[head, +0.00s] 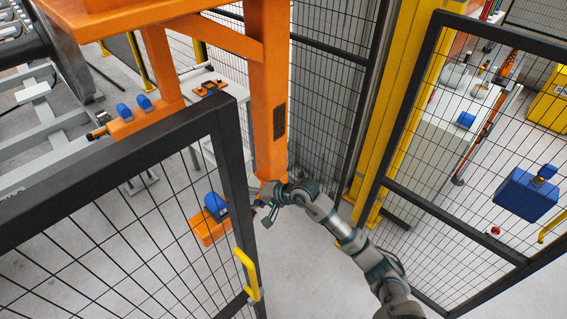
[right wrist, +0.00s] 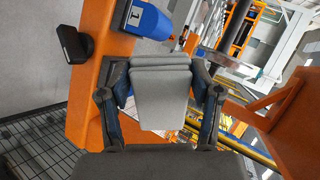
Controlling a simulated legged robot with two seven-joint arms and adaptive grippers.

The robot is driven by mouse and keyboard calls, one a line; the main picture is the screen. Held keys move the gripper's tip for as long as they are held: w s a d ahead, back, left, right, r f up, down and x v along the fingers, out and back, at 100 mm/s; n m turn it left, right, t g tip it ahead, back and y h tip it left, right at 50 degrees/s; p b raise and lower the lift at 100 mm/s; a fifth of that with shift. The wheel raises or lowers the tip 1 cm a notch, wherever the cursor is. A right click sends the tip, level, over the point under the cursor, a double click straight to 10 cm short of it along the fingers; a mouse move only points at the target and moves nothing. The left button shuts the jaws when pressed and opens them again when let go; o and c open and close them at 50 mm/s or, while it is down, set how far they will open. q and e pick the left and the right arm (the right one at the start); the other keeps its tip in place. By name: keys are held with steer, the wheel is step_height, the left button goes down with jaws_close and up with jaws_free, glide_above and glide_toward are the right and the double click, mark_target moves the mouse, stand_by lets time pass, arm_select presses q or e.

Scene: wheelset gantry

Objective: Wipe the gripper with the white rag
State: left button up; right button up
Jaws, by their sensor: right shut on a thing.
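The white rag (right wrist: 162,100) is a folded, layered pale grey-white cloth in the right wrist view. My right gripper (right wrist: 161,78) is shut on it, one dark finger along each side. In the head view my right gripper (head: 268,204) is at the end of my arm, beside the gantry's low orange gripper unit (head: 208,234) with its blue motor (head: 216,205). In the right wrist view an orange body (right wrist: 88,95) and a blue housing marked 1 (right wrist: 148,20) lie just beyond the rag. I cannot tell whether the rag touches them. My left gripper is not in view.
An orange gantry column (head: 268,110) stands just behind my right gripper. A dark mesh gate (head: 222,150) with a yellow handle (head: 247,272) is at left, and another mesh panel (head: 440,200) at right. Clear grey floor (head: 305,270) lies between them.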

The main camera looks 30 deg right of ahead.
mark_target(253, 173)
steer(key=d+r+m+t, duration=0.1)
steer(key=d, duration=0.1)
steer(key=w+d+r+t, duration=0.1)
steer(key=d+r+t, duration=0.1)
steer(key=d+r+m+t+b, duration=0.1)
steer(key=d+t, duration=0.1)
steer(key=d, duration=0.1)
steer(key=shift+w+r+m, duration=0.15)
steer(key=shift+r+m, duration=0.15)
steer(key=shift+r, duration=0.05)
steer(key=w+d+r+m+t+h, duration=0.1)
steer(key=d+r+m+t+h, duration=0.15)
steer(key=d, duration=0.55)
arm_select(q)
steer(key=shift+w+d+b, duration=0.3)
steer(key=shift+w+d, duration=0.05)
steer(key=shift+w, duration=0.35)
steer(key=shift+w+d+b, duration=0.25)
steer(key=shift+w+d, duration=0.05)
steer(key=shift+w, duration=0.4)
arm_select(e)
steer(key=shift+t, duration=0.45)
steer(key=shift+r+x, duration=0.2)
steer(key=shift+x, duration=0.75)
steer(key=shift+r+x, duration=0.25)
steer(key=shift+x, duration=0.7)
steer(key=shift+r+x, duration=0.2)
steer(key=shift+x, duration=0.75)
